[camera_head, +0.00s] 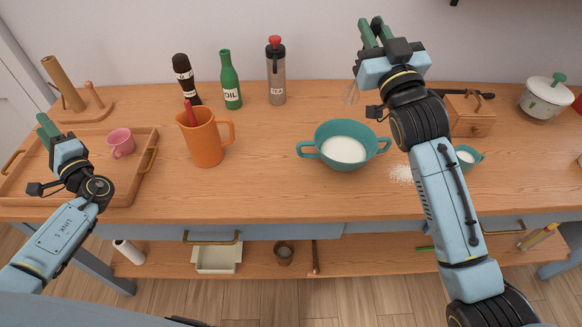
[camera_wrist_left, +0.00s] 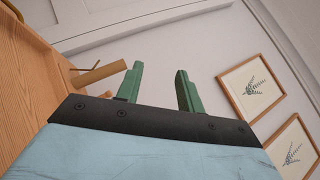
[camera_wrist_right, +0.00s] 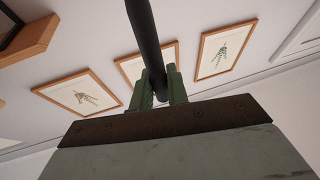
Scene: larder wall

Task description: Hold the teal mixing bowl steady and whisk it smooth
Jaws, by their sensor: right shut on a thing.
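The teal mixing bowl (camera_head: 343,129) stands upright on the wooden counter with white contents in it and a handle on each side. My right gripper (camera_head: 374,32) is raised behind and above the bowl, shut on the dark handle of a whisk (camera_wrist_right: 146,40). The whisk's wire loops (camera_head: 350,93) hang below that gripper in the head view, above the counter and apart from the bowl. My left gripper (camera_head: 46,128) is at the far left over the tray, well away from the bowl. Its fingers (camera_wrist_left: 159,88) are apart with nothing between them.
An orange jug (camera_head: 204,142) stands left of the bowl. Bottles (camera_head: 230,82) and a flask (camera_head: 276,78) stand behind. A wooden tray (camera_head: 128,190) holds a pink cup (camera_head: 120,143). White powder (camera_head: 400,174) and a small teal cup (camera_head: 470,157) are right of the bowl, near my right arm.

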